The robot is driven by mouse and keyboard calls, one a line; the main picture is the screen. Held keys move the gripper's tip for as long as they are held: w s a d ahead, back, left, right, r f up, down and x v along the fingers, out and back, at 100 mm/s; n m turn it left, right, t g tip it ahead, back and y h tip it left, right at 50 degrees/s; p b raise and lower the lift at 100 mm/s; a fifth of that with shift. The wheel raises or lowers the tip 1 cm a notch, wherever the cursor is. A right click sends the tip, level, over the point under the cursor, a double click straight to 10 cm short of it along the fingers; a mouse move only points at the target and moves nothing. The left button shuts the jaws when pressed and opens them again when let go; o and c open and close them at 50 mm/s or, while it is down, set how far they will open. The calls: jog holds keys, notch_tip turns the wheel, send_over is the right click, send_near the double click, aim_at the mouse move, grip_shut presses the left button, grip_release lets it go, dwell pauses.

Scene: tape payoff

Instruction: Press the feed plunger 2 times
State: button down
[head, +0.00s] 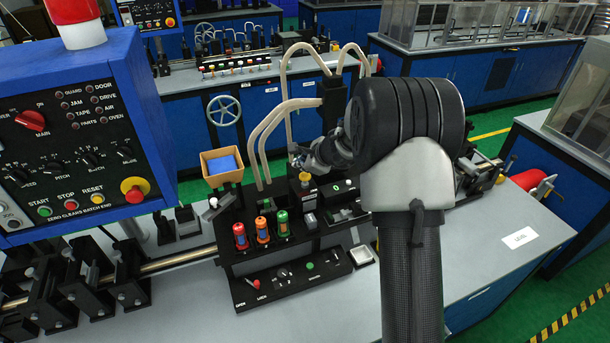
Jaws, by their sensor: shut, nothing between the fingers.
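The tape payoff station is a black unit on the grey bench. A small post with an amber top (305,178) stands at its back; I cannot tell whether this is the feed plunger. My gripper (299,163) is small and dark beyond my arm's large elbow, and appears just above this post. Its fingers are hard to make out, but it is shut and holds nothing. I cannot tell whether it touches the post. My arm hides the bench behind it and part of the station's right side.
Red, orange and green capped cylinders (262,230) stand at the station's front, above a control panel (292,280). A tan bin (221,166) with a blue content stands behind left. A blue control cabinet (85,130) fills the left. The bench at right is mostly clear around a white label (519,237).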

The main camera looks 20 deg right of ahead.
aim_at(303, 176)
jog(key=shift+f+b, duration=0.45)
jog(key=shift+b, duration=0.05)
jog(key=shift+f+b, duration=1.3)
jog(key=shift+b, duration=0.1)
dwell(1.1)
jog(key=shift+r, duration=0.15)
jog(key=shift+r+p, duration=1.45)
jog(key=shift+r, duration=0.15)
notch_tip(303, 176, up, 5)
jog(key=p, duration=0.4)
dwell(1.5)
